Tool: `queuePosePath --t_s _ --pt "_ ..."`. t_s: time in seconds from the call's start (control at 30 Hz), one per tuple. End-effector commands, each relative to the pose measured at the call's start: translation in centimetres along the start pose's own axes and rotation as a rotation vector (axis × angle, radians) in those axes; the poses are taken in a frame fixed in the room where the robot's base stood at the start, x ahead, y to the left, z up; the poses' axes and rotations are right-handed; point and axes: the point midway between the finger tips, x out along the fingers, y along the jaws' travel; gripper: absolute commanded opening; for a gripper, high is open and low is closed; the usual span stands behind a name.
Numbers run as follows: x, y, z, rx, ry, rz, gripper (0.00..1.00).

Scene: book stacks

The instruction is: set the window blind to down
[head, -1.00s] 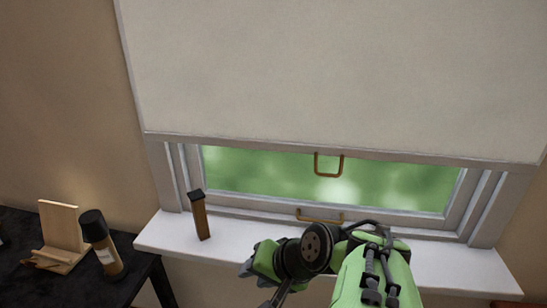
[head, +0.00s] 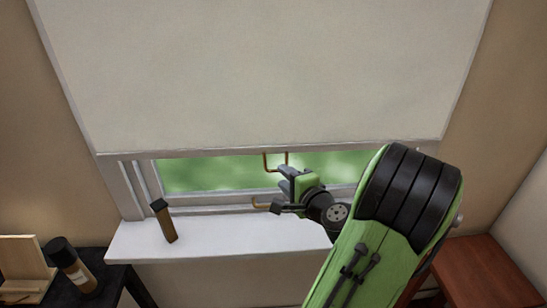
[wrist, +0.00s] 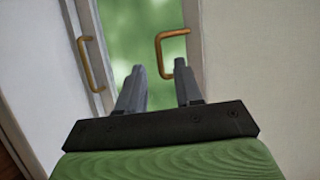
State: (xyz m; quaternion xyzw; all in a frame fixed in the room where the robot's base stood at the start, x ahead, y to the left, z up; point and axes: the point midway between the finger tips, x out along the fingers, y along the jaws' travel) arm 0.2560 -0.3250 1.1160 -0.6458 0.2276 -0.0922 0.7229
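The pale window blind (head: 265,75) covers most of the window, and its bottom edge hangs a little above the sill. A brass U-shaped pull handle (head: 275,163) hangs from that edge; it also shows in the wrist view (wrist: 161,52). My gripper (head: 284,180) is just below and in front of this handle in the head view. In the wrist view my gripper (wrist: 160,73) is open and empty, with the handle ahead of the fingertips, close to the right finger. I cannot tell whether they touch.
A second brass handle (wrist: 92,65) is on the lower window frame, left of my fingers in the wrist view. A brown bottle (head: 164,221) stands on the white sill (head: 215,240). A dark table at left holds a wooden stand (head: 22,268) and another bottle (head: 73,266).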

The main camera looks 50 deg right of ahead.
Motion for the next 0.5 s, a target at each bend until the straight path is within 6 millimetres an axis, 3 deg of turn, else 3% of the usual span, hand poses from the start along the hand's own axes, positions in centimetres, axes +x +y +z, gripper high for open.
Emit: queuePosePath --t_s 0.2,0.33,0.5 --pt "5.1 -0.1 0.1 -0.006 -0.003 -0.004 0.35" --pt "6.7 0.0 0.0 -0.005 0.0 -0.003 0.35" --pt "7.2 0.0 0.0 -0.004 0.001 -0.003 0.35"
